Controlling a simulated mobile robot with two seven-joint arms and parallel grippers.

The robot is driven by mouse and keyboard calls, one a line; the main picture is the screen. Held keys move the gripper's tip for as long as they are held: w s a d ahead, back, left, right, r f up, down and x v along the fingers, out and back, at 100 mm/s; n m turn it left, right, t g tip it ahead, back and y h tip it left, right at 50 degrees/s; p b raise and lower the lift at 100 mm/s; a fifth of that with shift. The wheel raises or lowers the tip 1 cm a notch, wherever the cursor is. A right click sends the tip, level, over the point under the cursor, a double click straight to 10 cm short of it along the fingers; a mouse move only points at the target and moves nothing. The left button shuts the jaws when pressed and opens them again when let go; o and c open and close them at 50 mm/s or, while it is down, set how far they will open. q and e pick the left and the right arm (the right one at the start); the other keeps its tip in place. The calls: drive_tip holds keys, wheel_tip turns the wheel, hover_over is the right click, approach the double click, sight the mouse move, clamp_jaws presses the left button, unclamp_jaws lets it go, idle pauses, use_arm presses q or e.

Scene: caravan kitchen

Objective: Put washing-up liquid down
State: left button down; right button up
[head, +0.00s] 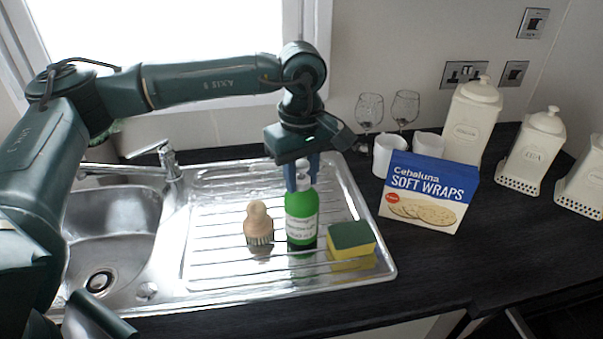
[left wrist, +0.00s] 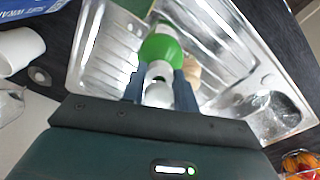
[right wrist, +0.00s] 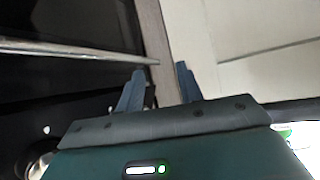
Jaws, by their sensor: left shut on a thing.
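The washing-up liquid (head: 301,222) is a green bottle with a white label and a pale top. It stands upright on, or just above, the ribbed draining board (head: 210,262); I cannot tell if its base touches. My left gripper (head: 302,180) comes from above and is shut on the bottle's top. In the left wrist view, the green bottle (left wrist: 160,48) shows beyond the fingers (left wrist: 160,92), with its pale cap between them. My right gripper (right wrist: 160,80) is open and empty in the right wrist view, with its fingers apart.
A wooden brush (head: 258,222) is close left of the bottle, and a yellow-green sponge (head: 351,245) close right. The sink bowl (head: 110,220) is at the left. A Soft Wraps box (head: 428,192), white mugs (head: 389,155) and glasses stand right. Dark worktop at front right is clear.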

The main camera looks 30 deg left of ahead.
use_arm(q)
drive_tip(key=shift+f, duration=0.15)
use_arm(e)
drive_tip(key=shift+w+d+r, duration=0.1)
drive_tip(key=shift+w+r, duration=0.05)
drive_tip(key=shift+w, duration=0.05)
use_arm(q)
drive_tip(key=shift+f, duration=0.25)
drive_tip(key=c, duration=1.1)
unclamp_jaws()
drive_tip(key=shift+r, duration=0.1)
use_arm(e)
drive_tip(key=shift+w+a, duration=0.1)
drive_tip(key=shift+a, duration=0.15)
drive_tip(key=shift+r, duration=0.1)
